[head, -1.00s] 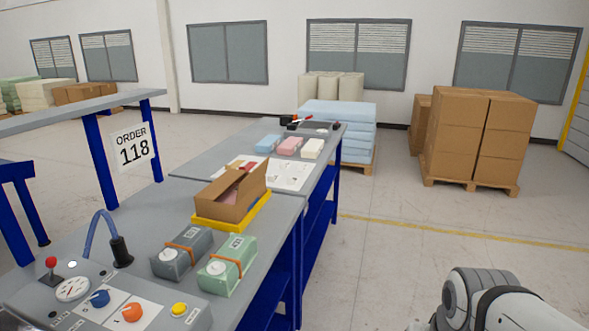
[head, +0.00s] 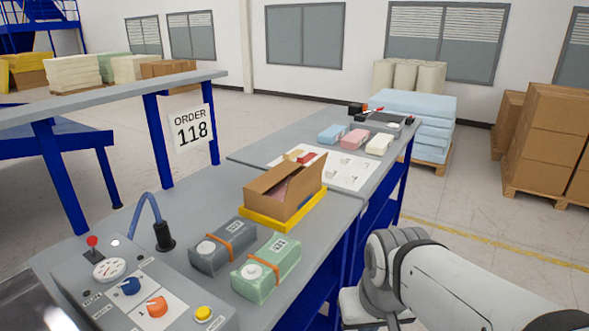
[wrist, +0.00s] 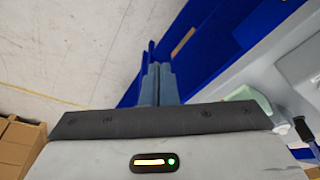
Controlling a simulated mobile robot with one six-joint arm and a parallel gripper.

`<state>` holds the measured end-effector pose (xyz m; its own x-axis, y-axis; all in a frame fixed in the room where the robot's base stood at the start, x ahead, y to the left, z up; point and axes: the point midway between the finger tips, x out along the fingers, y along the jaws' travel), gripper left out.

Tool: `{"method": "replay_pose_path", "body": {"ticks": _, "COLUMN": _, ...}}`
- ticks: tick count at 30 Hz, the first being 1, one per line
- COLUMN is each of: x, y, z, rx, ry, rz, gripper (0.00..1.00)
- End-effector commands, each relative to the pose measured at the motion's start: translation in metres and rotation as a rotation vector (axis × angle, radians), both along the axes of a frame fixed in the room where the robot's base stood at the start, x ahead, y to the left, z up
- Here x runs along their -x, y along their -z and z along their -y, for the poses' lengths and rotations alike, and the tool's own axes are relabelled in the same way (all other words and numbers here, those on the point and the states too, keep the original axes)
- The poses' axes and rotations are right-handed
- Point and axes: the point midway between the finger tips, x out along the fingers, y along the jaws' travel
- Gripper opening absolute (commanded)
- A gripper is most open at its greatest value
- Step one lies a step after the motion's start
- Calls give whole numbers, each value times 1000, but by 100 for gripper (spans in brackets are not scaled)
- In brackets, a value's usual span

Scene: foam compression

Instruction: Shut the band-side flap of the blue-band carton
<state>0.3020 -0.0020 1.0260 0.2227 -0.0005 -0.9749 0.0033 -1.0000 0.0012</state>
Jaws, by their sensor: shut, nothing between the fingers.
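An open brown carton (head: 290,203) sits on a yellow tray (head: 253,221) on the grey table in the head view. Something pinkish shows inside. I cannot make out a blue band, so I cannot tell which flap is the band-side one. My gripper (wrist: 159,72) shows in the wrist view, fingers together and empty, over the floor beside the blue table frame. It is apart from the carton, which I cannot see in that view.
A grey strapped block (head: 222,246) and a green strapped block (head: 266,268) stand in front of the carton. A control box (head: 135,300) with knobs is at the near left. Blue, pink and cream blocks (head: 354,138) lie behind. Open floor lies right of the table.

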Motion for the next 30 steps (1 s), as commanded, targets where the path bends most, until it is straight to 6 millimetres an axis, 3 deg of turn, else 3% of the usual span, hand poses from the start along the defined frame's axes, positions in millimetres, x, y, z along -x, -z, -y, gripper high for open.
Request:
{"method": "replay_pose_path", "body": {"ticks": 7, "x": -2, "y": 1, "z": 0, "rx": 0, "ry": 6, "rz": 2, "gripper": 0}}
{"method": "replay_pose_path", "body": {"ticks": 10, "x": -16, "y": 3, "z": 3, "rx": -5, "ry": 52, "rz": 39, "gripper": 0}}
{"method": "replay_pose_path", "body": {"ticks": 11, "x": -24, "y": 4, "z": -5, "rx": -9, "ry": 79, "rz": 61, "gripper": 0}}
{"method": "replay_pose_path", "body": {"ticks": 14, "x": -64, "y": 7, "z": -3, "rx": -36, "ry": 203, "rz": 172, "gripper": 0}}
{"method": "replay_pose_path", "body": {"ticks": 20, "x": -174, "y": 9, "z": 14, "rx": -216, "ry": 535, "rz": 502, "gripper": 0}}
{"method": "replay_pose_path", "body": {"ticks": 24, "x": -243, "y": 4, "z": 23, "rx": -438, "ry": 717, "rz": 716, "gripper": 0}}
{"method": "replay_pose_path", "body": {"ticks": 30, "x": -318, "y": -3, "z": 30, "rx": -886, "ry": 903, "rz": 940, "gripper": 0}}
